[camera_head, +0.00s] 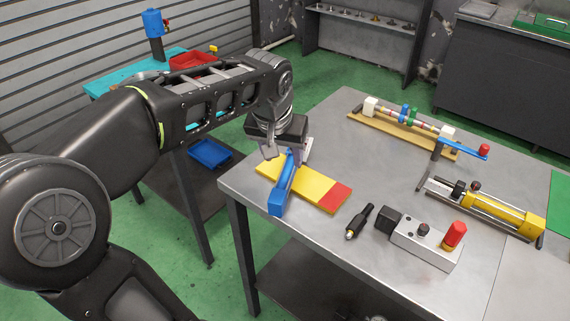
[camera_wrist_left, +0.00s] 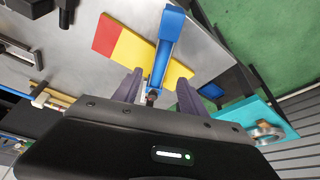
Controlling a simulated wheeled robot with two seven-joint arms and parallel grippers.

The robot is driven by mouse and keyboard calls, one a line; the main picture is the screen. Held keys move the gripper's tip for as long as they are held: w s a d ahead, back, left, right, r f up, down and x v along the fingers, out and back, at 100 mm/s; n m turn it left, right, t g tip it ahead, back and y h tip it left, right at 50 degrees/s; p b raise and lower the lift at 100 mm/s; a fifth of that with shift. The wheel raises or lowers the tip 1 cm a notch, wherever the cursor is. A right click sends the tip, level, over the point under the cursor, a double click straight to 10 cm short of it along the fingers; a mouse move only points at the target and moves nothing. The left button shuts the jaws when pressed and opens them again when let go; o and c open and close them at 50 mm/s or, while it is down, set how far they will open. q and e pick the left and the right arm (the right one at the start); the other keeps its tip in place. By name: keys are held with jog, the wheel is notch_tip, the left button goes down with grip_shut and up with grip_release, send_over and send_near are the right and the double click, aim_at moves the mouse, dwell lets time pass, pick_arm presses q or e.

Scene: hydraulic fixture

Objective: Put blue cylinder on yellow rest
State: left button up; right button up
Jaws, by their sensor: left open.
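The blue cylinder (camera_head: 280,193) lies crosswise over the yellow rest (camera_head: 310,186), a flat yellow plate with a red end, near the table's left edge. The cylinder's near end sticks out past the plate. My left gripper (camera_head: 288,153) is open at the cylinder's far end. In the left wrist view, the cylinder (camera_wrist_left: 170,30) runs back between the two fingers of my left gripper (camera_wrist_left: 157,92), with gaps visible on both sides. The yellow rest (camera_wrist_left: 133,48) shows behind it. Whether the cylinder touches the plate cannot be told. My right gripper is not in view.
A black tool (camera_head: 360,220) and a grey block with a red knob (camera_head: 428,240) are on the table right of the plate. A yellow cylinder fixture (camera_head: 490,210) and a rod assembly with a blue lever (camera_head: 462,149) stand farther right. The tabletop between them is clear.

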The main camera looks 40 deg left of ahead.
pick_arm(q)
jog(key=v, duration=0.4)
dwell(0.8)
